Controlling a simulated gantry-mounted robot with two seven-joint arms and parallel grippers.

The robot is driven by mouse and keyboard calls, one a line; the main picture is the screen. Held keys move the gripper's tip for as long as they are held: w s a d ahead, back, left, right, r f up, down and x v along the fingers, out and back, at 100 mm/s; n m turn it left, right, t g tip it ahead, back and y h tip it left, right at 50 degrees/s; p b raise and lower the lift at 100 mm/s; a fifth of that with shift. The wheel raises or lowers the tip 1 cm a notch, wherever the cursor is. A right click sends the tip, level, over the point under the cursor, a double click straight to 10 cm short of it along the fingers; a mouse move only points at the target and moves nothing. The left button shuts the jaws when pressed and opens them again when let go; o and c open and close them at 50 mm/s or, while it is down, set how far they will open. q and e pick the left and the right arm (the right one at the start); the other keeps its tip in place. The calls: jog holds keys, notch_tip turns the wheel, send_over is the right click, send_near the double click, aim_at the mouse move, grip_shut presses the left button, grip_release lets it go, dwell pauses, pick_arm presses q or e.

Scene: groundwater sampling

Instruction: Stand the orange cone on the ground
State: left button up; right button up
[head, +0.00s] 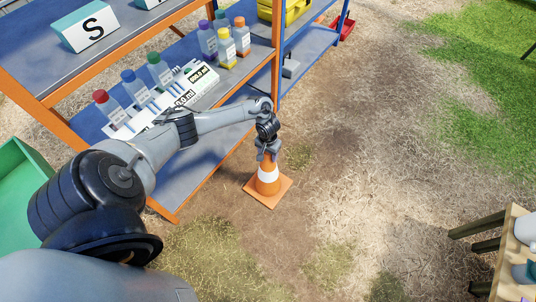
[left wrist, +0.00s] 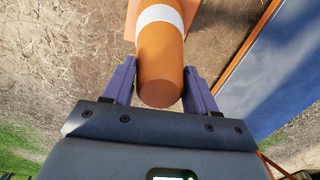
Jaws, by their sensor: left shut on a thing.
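The orange cone (head: 267,180) with a white band and a square orange base is upright at the front right corner of the shelf rack in the head view. Its base is at or close to the ground; I cannot tell whether it touches. My left gripper (head: 268,154) is at the cone's top, shut on it. In the left wrist view the two fingers (left wrist: 160,88) sit on either side of the cone's rounded tip (left wrist: 160,70), and the base shows partly at the top edge. My right gripper is not in view.
The blue and orange shelf rack (head: 225,145) stands close to the left of the cone, holding sample bottles (head: 225,45) and a white tray (head: 165,100). A green bin (head: 22,160) is at the left. A wooden table (head: 510,250) is at the right. Bare ground between is clear.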

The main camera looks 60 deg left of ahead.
pick_arm(q)
jog(key=shift+w, duration=0.1)
jog(key=o, duration=1.1)
